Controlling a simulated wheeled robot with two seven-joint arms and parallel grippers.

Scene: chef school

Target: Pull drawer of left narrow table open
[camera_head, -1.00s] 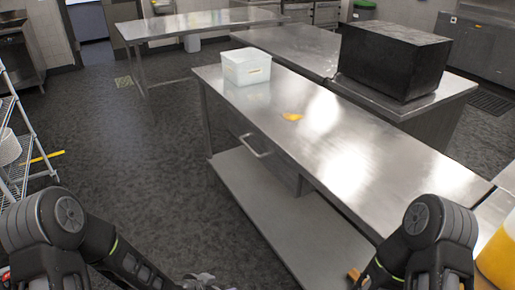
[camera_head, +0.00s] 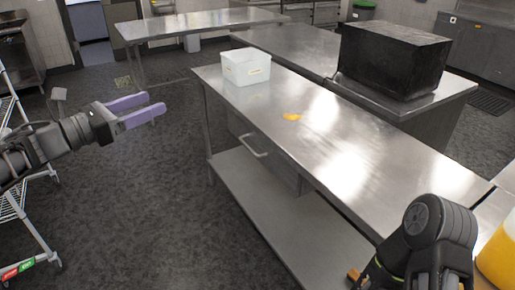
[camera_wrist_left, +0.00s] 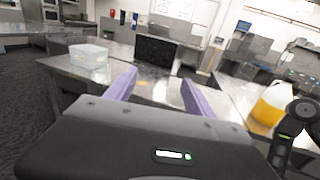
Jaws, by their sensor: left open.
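The narrow steel table (camera_head: 315,125) stands in the middle of the head view, with a lower shelf (camera_head: 275,212). Its drawer (camera_head: 280,168) sits under the tabletop and looks shut. A bar handle (camera_head: 254,147) is on the drawer's front. My left gripper (camera_head: 156,103) has purple fingers. It is open and empty, over the floor left of the table and apart from the handle. Its fingers also show spread in the left wrist view (camera_wrist_left: 158,82). My right arm is at lower right, but its gripper is out of view.
A white bin (camera_head: 246,68) and a small orange item (camera_head: 292,117) are on the tabletop. A black box (camera_head: 393,60) stands on the table behind. A wire rack (camera_head: 12,203) is at far left. Floor (camera_head: 150,200) left of the table is clear.

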